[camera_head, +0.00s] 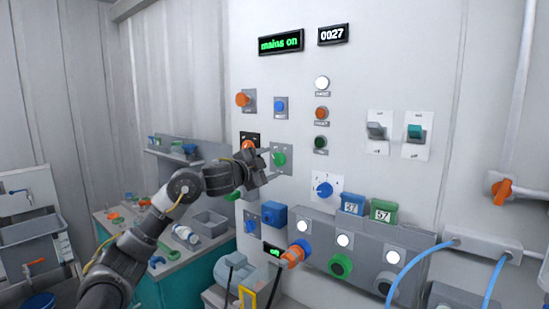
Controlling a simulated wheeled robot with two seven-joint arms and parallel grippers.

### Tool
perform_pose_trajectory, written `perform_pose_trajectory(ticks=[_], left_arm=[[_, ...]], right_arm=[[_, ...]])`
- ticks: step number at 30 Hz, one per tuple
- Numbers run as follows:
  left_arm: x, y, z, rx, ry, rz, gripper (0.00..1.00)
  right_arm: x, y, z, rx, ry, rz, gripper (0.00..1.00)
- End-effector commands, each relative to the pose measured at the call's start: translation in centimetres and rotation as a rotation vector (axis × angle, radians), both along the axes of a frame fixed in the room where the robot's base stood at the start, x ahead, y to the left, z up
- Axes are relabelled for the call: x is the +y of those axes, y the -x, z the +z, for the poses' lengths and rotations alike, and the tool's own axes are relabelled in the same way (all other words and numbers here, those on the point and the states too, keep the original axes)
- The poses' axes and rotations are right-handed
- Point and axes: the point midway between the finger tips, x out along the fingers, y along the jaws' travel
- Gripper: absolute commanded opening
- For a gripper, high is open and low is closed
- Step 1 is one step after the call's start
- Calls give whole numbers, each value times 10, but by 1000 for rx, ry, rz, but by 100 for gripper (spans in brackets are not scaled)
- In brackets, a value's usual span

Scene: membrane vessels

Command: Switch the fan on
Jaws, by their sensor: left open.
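No control can be read as the fan's; the small labels are illegible. My left gripper (258,171) is open in front of the white wall panel (350,90), beside a green knob (279,158) and just below a red knob (248,144) on a black plate. I cannot tell whether it touches either. Its fingers hide part of the panel. Two rocker-like switches, one grey (376,131) and one teal (414,132), sit at the right on white plates. A blue rotary knob (324,189) is lower down. My right gripper is out of view.
A display (281,44) reads "mains on"; another (333,34) reads "0027". An orange connector (296,253), a grey box (355,250) with round sockets and blue hoses (412,262) stick out low. A cluttered bench (185,262) stands left, a sink (30,220) beyond.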

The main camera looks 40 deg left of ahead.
Motion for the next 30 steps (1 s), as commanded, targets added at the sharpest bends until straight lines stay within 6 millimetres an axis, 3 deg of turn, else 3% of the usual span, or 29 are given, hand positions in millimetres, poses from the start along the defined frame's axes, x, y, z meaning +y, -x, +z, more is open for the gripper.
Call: perform_pose_trajectory(ticks=[6, 17, 27, 30], left_arm=[[0, -23, 2, -2, 2, -1, 64], [0, -27, 0, -1, -1, -2, 62], [-1, -27, 0, -1, -1, -2, 19], [-1, -27, 0, -1, -3, -2, 19]], right_arm=[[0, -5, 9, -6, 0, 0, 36], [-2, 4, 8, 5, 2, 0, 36], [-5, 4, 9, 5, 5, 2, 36], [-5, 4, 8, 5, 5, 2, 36]])
